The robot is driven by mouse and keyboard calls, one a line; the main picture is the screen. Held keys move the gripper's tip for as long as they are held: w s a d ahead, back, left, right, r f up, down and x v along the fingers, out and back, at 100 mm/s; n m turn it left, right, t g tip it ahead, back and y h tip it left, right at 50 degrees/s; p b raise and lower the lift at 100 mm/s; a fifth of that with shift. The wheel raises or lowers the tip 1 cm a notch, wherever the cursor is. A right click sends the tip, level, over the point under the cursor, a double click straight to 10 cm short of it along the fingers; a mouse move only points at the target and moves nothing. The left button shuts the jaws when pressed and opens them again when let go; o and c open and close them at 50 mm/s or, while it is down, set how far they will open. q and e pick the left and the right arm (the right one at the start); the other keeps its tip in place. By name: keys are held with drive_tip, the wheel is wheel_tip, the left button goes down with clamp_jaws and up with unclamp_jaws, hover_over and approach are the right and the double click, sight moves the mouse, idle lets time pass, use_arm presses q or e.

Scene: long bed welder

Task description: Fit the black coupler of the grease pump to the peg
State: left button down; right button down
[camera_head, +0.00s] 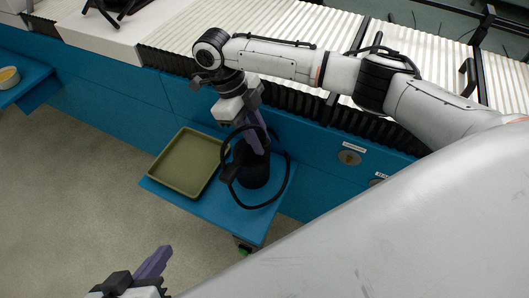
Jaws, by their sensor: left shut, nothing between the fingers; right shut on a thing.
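The grease pump (254,172) is a black cylinder standing on a blue shelf, with a black hose (287,178) looping around it. My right gripper (259,146) points down over the pump's top, its purple fingers shut on a dark part at the hose, seemingly the black coupler. The fingers mostly hide that part. A small dark block (230,173) sits at the pump's left side. My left gripper (156,262) is shut and empty at the bottom left, well apart from the pump. I cannot make out the peg.
An olive tray (166,188) lies left of the pump on the blue shelf (230,219). The blue machine side (315,160) with round plates (349,158) runs behind it. Floor at left is clear.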

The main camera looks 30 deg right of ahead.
drive_tip(key=c, duration=1.5)
unclamp_jaws()
drive_tip(key=shift+c, duration=0.2)
drive_tip(key=v, duration=1)
drive_tip(key=shift+r, duration=0.15)
